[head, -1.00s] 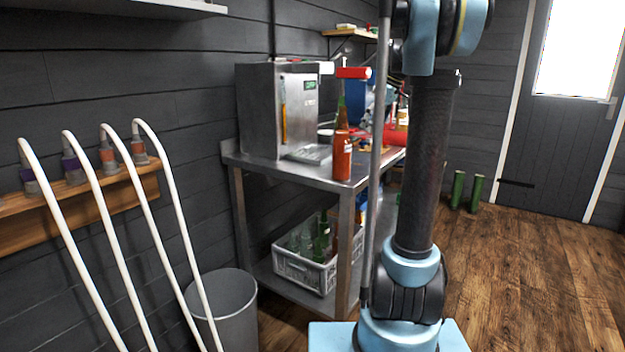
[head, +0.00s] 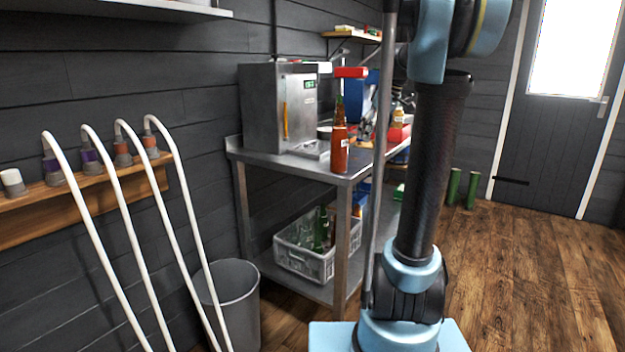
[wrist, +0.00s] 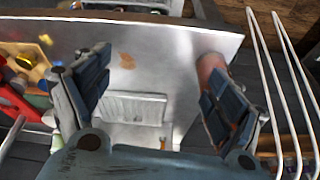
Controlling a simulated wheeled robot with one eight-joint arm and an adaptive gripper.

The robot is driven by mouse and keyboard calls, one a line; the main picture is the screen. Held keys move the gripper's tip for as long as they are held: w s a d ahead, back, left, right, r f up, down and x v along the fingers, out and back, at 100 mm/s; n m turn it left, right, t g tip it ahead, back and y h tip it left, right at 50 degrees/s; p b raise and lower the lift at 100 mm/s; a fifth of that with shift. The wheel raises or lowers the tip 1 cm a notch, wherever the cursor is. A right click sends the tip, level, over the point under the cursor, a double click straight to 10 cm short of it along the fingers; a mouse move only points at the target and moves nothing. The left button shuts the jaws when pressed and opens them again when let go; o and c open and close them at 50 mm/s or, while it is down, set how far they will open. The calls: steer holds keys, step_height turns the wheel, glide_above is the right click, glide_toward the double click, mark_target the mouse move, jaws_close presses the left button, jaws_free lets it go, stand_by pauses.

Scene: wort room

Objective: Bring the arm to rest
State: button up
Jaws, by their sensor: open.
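My gripper (wrist: 160,98) is open in the wrist view, its two dark fingers spread wide above the steel table (wrist: 185,45). Nothing is held between them. A reddish-brown bottle (wrist: 212,66) shows just beyond the right finger, which hides part of it; I cannot tell if they touch. In the head view an amber bottle (head: 340,150) stands upright on the table's front corner. My arm's column rises at the right of the head view, and its upper links leave the top edge. The fingers cannot be made out clearly there.
A steel machine (head: 279,105) stands on the table. A crate of bottles (head: 305,262) sits on the lower shelf. White hoses (head: 103,250) lean at left by a grey bin (head: 232,300). Green boots (head: 463,188) stand near the door (head: 550,120). Wooden floor (head: 530,270) at right is clear.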

steer(key=s+a+f+m+h, duration=0.1)
steer(key=s+f+m, duration=0.3)
steer(key=s+f, duration=0.9)
steer(key=s+f+m+h, duration=0.2)
steer(key=s+f+m, duration=0.3)
steer(key=s+f, duration=0.8)
steer(key=s, duration=0.7)
steer(key=shift+a+f, duration=0.2)
steer(key=shift+a, duration=0.15)
steer(key=shift+s, duration=0.1)
steer(key=shift+w+f, duration=0.2)
steer(key=shift+w, duration=0.25)
